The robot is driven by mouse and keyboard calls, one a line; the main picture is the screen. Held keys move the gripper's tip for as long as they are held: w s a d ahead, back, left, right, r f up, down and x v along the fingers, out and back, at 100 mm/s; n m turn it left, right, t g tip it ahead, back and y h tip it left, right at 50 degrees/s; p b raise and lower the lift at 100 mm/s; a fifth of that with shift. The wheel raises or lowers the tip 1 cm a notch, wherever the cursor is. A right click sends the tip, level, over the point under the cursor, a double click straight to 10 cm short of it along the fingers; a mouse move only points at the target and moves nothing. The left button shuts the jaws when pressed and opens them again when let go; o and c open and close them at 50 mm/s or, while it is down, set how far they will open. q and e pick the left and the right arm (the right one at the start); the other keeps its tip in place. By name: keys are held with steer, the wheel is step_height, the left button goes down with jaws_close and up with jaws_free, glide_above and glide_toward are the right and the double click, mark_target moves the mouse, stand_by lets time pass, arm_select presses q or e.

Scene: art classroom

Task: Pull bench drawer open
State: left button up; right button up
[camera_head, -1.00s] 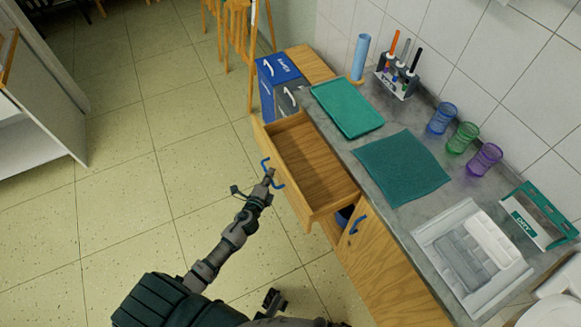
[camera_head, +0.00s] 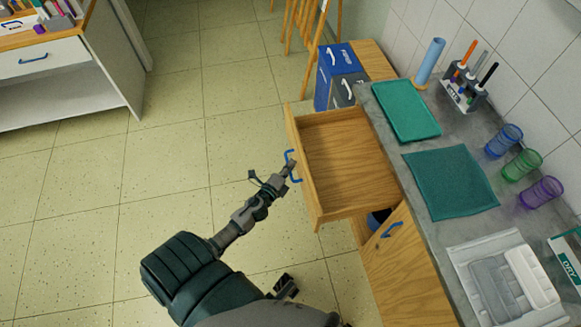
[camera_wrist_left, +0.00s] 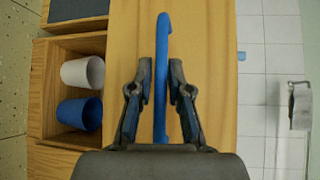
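The wooden bench drawer (camera_head: 345,168) stands well open from under the grey counter, and its inside looks empty. Its blue handle (camera_head: 289,167) is on the drawer front, facing left. My left gripper (camera_head: 289,172) is at the handle.
The counter (camera_head: 432,232) holds a green tray, a green cloth, several cups, a pen holder and a white organizer. A cupboard door (camera_head: 400,265) is below. Boxes (camera_head: 337,72) stand behind the drawer. The floor to the left is clear up to a white cabinet (camera_head: 85,75).

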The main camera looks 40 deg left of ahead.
arm_select(q)
steer(key=shift+o, duration=0.9)
steer(key=shift+a+f, duration=0.1)
steer(key=s+d+r, duration=0.1)
steer(key=s, duration=1)
steer(key=shift+s+d+r, duration=0.3)
steer(key=shift+s+r, duration=0.05)
